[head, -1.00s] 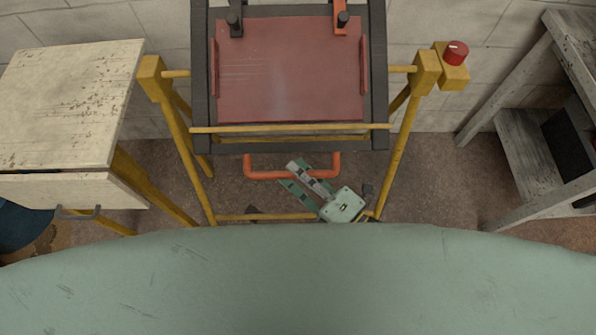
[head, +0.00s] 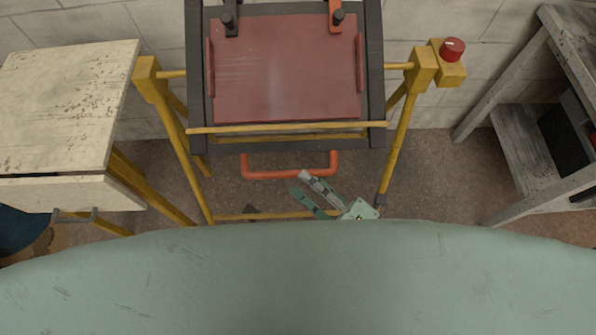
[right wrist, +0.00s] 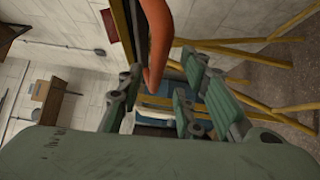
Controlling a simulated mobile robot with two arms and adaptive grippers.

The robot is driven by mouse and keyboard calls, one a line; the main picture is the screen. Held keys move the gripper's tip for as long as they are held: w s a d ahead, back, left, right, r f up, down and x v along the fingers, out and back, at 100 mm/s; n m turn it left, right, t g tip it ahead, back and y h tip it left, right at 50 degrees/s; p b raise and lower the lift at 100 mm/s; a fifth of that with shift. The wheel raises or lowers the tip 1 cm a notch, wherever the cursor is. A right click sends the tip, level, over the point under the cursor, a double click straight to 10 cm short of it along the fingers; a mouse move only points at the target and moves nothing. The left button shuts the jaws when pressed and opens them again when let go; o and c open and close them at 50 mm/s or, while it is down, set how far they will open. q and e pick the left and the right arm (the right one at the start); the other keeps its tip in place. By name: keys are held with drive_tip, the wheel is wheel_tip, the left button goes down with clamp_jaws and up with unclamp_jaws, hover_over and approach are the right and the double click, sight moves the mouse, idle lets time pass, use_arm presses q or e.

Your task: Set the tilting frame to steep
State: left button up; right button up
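The tilting frame (head: 376,80) is a dark frame around a red panel (head: 285,70), hung between yellow posts. An orange handle (head: 290,174) hangs below its lower edge. My right gripper (head: 301,183) is open, with its fingertips just below the handle's bar in the head view. In the right wrist view the orange handle (right wrist: 158,40) shows in the gap between the open fingers, and I cannot tell whether it is touched. My left gripper is not in view.
A red knob (head: 452,48) sits on the right yellow post. A pale wooden table (head: 65,100) with a drawer stands at left, and a grey wooden shelf (head: 530,150) at right. My own green body fills the bottom of the head view.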

drive_tip(key=v, duration=0.7)
drive_tip(key=shift+s+d, duration=0.3)
